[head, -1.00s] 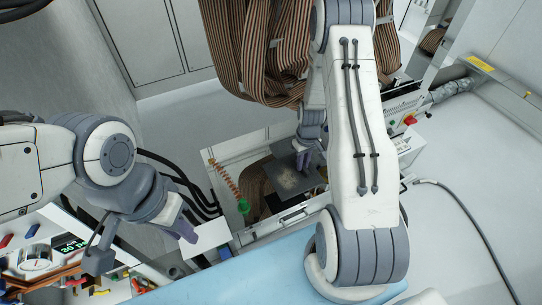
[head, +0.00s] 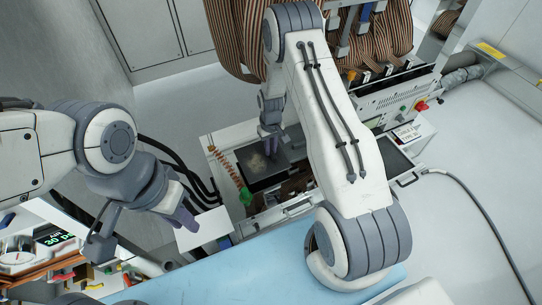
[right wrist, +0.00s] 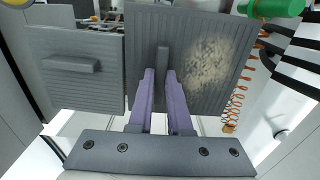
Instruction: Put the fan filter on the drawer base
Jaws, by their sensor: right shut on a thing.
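The fan filter (head: 258,163) is a dark grey square panel with a pale dusty patch. My right gripper (head: 269,143) is shut on its small raised grip. In the right wrist view the purple fingers (right wrist: 161,95) of that gripper pinch the grip on the filter (right wrist: 205,65). The filter is over the left part of the open drawer base (head: 270,218), beside the orange coil; I cannot tell whether it touches the base. My right arm hides part of the drawer. My left gripper (head: 187,218) is near a white flat panel, apart from the filter; its opening is unclear.
An orange coil (head: 222,165) and a green knob (head: 246,197) stand at the drawer's left. A second grey panel with a grip (right wrist: 75,68) lies beside the filter in the right wrist view. Striped ribbon cables (head: 235,45) hang behind. A blue surface (head: 265,268) lies in front.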

